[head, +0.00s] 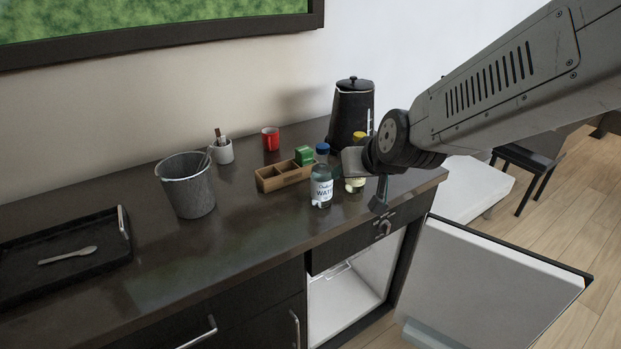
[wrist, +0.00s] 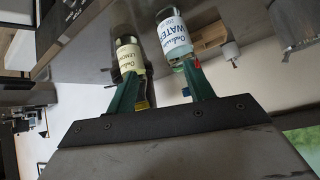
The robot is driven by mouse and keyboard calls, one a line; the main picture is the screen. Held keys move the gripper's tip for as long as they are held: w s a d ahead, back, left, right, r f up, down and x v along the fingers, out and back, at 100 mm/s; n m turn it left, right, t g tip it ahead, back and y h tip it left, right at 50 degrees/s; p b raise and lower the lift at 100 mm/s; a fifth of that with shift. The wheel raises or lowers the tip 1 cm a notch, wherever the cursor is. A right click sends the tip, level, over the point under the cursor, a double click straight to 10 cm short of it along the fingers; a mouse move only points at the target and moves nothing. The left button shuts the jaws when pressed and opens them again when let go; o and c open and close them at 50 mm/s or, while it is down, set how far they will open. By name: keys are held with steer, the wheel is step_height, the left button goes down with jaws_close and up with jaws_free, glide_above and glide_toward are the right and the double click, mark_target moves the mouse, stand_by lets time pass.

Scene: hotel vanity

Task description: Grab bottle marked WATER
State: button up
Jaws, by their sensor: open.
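The WATER bottle (head: 321,190) is clear with a blue cap and white label, upright near the counter's front edge. In the wrist view the WATER bottle (wrist: 174,36) shows its label at upper centre, just beyond the right fingertip. A lemon bottle (head: 355,184) with a yellow cap stands to its right, partly hidden by my gripper. Its label (wrist: 128,58) shows behind the left finger in the wrist view. My gripper (head: 366,182) is open, right of the WATER bottle. Its green fingers (wrist: 160,78) are apart with nothing gripped; whether they touch either bottle I cannot tell.
A wooden divided box (head: 277,180) with a green packet stands left of the WATER bottle. A black kettle (head: 352,107) is behind. A cabinet door (head: 490,285) hangs open below.

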mark_target(325, 148)
steer(key=w+a+r+t, duration=0.1)
steer(key=w+a+r+n+t+y, duration=0.1)
steer(key=a, duration=0.1)
steer(key=w+a+r, duration=0.1)
steer(key=shift+w+a+n+t, duration=0.2)
steer(key=shift+a+n+t, duration=0.15)
steer(key=shift+n+t, duration=0.05)
steer(key=x, duration=0.4)
steer(key=shift+w+a+r, duration=0.1)
steer(key=shift+w+a, duration=0.1)
steer(key=shift+w, duration=0.3)
steer(key=shift+c, duration=0.3)
jaws_close()
